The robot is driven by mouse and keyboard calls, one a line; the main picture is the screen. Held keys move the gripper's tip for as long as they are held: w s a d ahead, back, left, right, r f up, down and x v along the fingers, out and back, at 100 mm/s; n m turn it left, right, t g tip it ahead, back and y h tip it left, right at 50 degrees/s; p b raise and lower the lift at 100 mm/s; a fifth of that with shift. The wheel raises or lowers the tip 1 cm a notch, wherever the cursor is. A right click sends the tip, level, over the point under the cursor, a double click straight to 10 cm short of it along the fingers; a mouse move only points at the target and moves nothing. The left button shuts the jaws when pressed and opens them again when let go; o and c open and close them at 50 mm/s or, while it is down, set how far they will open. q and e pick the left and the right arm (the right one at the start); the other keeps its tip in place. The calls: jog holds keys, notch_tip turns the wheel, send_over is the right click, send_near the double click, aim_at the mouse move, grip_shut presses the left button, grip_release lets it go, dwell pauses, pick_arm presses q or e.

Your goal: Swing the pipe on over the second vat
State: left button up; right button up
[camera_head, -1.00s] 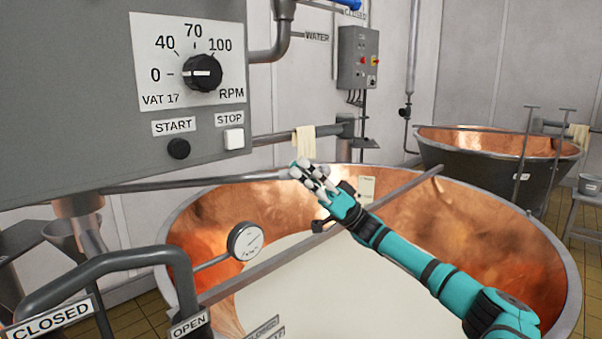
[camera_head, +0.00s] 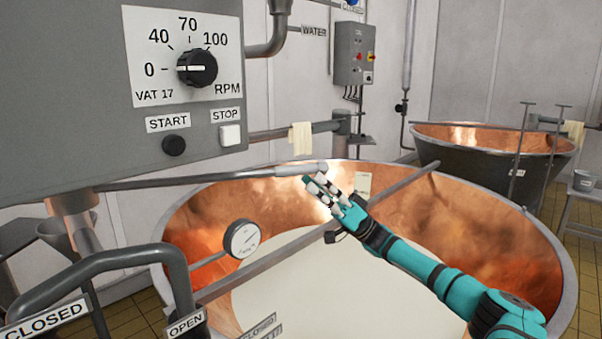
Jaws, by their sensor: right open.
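A thin grey metal pipe (camera_head: 205,180) runs from below the control box to the right, over the back left part of the near copper vat (camera_head: 545,240). The pipe's paler end (camera_head: 296,171) lies at the vat's back rim in the picture. My right gripper (camera_head: 314,187) is open and empty over the near vat. Its fingertips are just below and right of the pipe's end; I cannot tell whether they touch it. A second copper vat (camera_head: 485,165) stands farther back at the right, with no pipe end over it. My left gripper is not in view.
The grey control box (camera_head: 60,95) marked VAT 17 fills the upper left. A bar (camera_head: 400,185) crosses the near vat, which holds pale liquid. A dial gauge (camera_head: 242,239) and a bent handle pipe (camera_head: 110,260) stand at front left.

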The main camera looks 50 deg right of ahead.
jog(key=v, duration=0.6)
jog(key=shift+d+f, duration=0.2)
jog(key=shift+d, duration=0.05)
jog(key=shift+a, duration=0.1)
